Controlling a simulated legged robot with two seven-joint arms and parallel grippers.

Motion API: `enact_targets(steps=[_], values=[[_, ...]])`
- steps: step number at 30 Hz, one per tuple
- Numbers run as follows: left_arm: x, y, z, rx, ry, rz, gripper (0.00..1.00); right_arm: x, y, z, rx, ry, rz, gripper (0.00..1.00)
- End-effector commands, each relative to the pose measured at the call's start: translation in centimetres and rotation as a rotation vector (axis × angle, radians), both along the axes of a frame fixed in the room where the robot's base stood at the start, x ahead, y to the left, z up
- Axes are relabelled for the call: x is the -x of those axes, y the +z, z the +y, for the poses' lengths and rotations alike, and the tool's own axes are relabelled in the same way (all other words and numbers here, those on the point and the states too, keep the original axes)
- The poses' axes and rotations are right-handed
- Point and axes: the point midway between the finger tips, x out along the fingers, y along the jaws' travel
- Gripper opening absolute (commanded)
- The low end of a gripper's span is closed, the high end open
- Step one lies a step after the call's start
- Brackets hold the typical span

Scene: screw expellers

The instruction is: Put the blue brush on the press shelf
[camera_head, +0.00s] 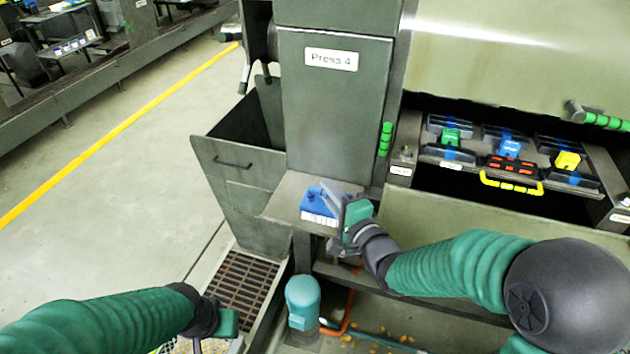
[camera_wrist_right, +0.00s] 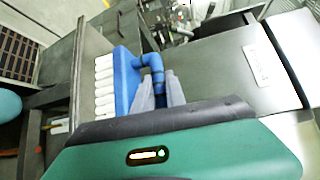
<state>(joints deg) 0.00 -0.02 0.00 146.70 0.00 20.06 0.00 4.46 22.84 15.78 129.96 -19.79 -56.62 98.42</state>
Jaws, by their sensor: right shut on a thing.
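The blue brush (camera_head: 317,204) with white bristles is at the small press shelf (camera_head: 285,200) below the "Press 4" panel. My right gripper (camera_head: 341,205) is shut on the brush. In the right wrist view the blue brush (camera_wrist_right: 125,80) lies ahead of the gripper (camera_wrist_right: 160,95), its bent blue handle between the fingers and its white bristles facing left. The brush is over the shelf surface (camera_wrist_right: 195,75); I cannot tell whether it touches it. My left gripper (camera_head: 215,335) is low at the bottom, beside the floor grate; its fingers are not clear.
A dark open bin (camera_head: 235,165) stands left of the shelf. The Press 4 column (camera_head: 335,110) rises behind it. A teal cylinder (camera_head: 302,300) and an orange pipe (camera_head: 345,315) are below. The floor at left is clear.

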Motion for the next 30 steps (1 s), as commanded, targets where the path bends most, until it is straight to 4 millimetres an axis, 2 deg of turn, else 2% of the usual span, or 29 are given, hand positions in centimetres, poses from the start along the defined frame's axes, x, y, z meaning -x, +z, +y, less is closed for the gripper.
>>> enact_targets(steps=[1,6,10,14,19,25,26,30], values=[[0.0,0.2,0.0,0.0,0.0,0.0,0.36,-1.7,-0.1,0.6,-0.002,0.002,0.0,0.0],[0.0,0.6,0.0,0.0,0.0,0.0,0.36,-6.9,-0.7,2.3,-0.002,0.001,0.003,0.0],[0.0,0.8,0.0,0.0,0.0,0.0,0.36,-9.5,-1.0,3.1,-0.002,0.0,0.003,0.0],[0.0,0.8,0.0,0.0,0.0,0.0,0.36,-10.3,-1.7,3.4,0.0,0.0,0.004,0.0],[0.0,0.9,0.0,0.0,0.0,0.0,0.36,-10.2,-4.4,3.4,0.0,0.0,0.006,0.0],[0.0,0.8,0.0,0.0,0.0,0.0,0.36,-10.3,-4.6,3.3,-0.002,-0.001,0.002,0.0],[0.0,0.8,0.0,0.0,0.0,0.0,0.36,-10.3,-4.6,3.3,-0.002,-0.001,0.003,0.2],[0.0,0.8,0.0,0.0,0.0,0.0,0.36,-10.2,-4.6,3.3,-0.002,-0.001,0.003,0.38]])
